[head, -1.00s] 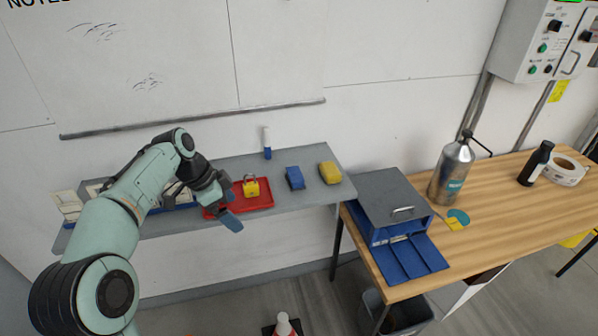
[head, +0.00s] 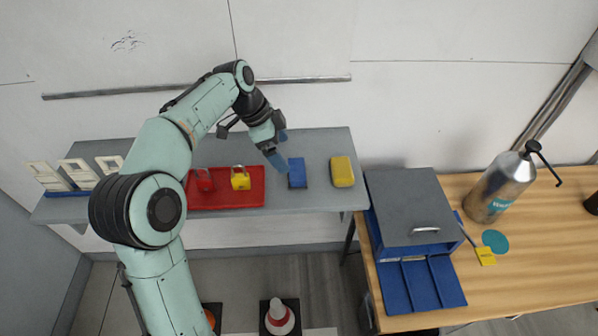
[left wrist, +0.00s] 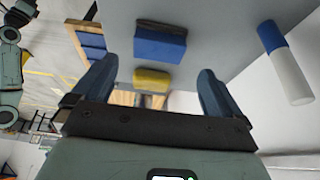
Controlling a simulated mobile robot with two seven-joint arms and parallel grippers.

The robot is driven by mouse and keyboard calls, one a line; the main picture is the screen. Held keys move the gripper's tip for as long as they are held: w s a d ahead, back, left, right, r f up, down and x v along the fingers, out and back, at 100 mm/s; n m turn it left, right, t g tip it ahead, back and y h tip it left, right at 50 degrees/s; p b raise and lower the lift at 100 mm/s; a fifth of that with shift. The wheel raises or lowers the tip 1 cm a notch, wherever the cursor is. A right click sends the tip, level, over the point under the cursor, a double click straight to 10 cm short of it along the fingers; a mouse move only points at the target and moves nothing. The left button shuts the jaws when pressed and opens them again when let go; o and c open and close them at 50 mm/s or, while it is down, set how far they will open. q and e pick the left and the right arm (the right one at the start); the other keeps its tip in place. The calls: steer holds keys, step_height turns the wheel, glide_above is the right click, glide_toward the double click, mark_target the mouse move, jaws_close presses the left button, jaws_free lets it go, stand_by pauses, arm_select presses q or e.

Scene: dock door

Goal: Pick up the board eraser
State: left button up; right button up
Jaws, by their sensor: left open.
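The board eraser (head: 297,173), a blue block with a dark side, lies on the grey wall shelf (head: 312,144), between a red tray and a yellow sponge. My left gripper (head: 281,150) is open and empty, just left of and above the eraser in the head view. In the left wrist view the eraser (left wrist: 160,46) shows ahead, within the span between the two blue fingers of the left gripper (left wrist: 156,76), and apart from them. My right gripper is not in view.
The yellow sponge (head: 342,172) lies right of the eraser. The red tray (head: 225,199) holds a red and a yellow padlock (head: 240,179). A blue-and-white marker (left wrist: 285,62) stands nearby in the left wrist view. A grey-blue box (head: 410,205) sits on the wooden bench (head: 535,270).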

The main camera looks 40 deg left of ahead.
mark_target(294, 169)
arm_select(q)
steer(key=x, duration=0.4)
steer(key=shift+r, duration=0.1)
steer(key=x, duration=0.5)
steer(key=shift+s, duration=0.1)
steer(key=c, duration=0.8)
